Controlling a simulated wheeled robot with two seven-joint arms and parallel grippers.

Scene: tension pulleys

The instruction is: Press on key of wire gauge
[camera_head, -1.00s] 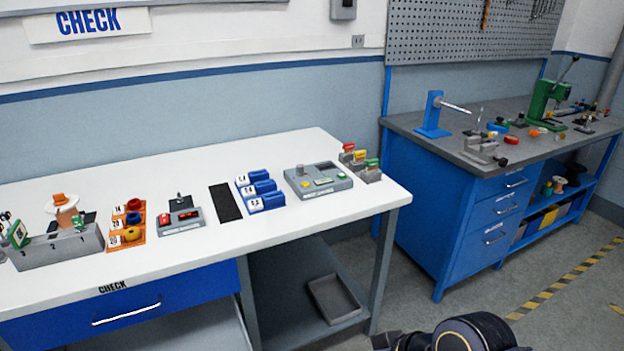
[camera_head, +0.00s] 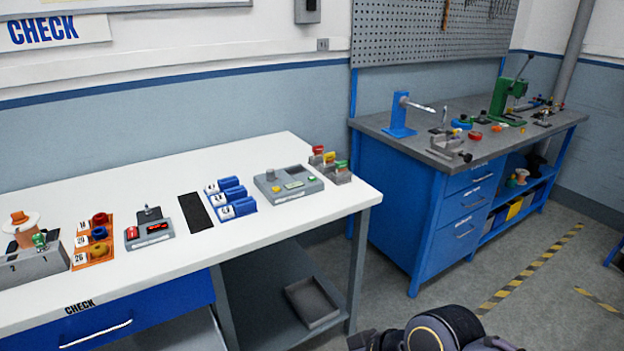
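A small grey device (camera_head: 150,230) with a red lit display, a red button and a dark upright post stands on the white table. A larger grey box (camera_head: 287,185) with a green display, a yellow key and a round knob stands farther right on it. No readable label tells which of these is the wire gauge. A dark rounded part of my own arm shows at the bottom right edge. Neither gripper is in view.
The white table (camera_head: 290,148) also bears an orange tray (camera_head: 97,252) of coloured spools, a black mat (camera_head: 196,212), blue numbered blocks (camera_head: 232,207) and coloured blocks in a holder (camera_head: 340,172). A blue workbench (camera_head: 397,205) stands to the right, with open floor in front.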

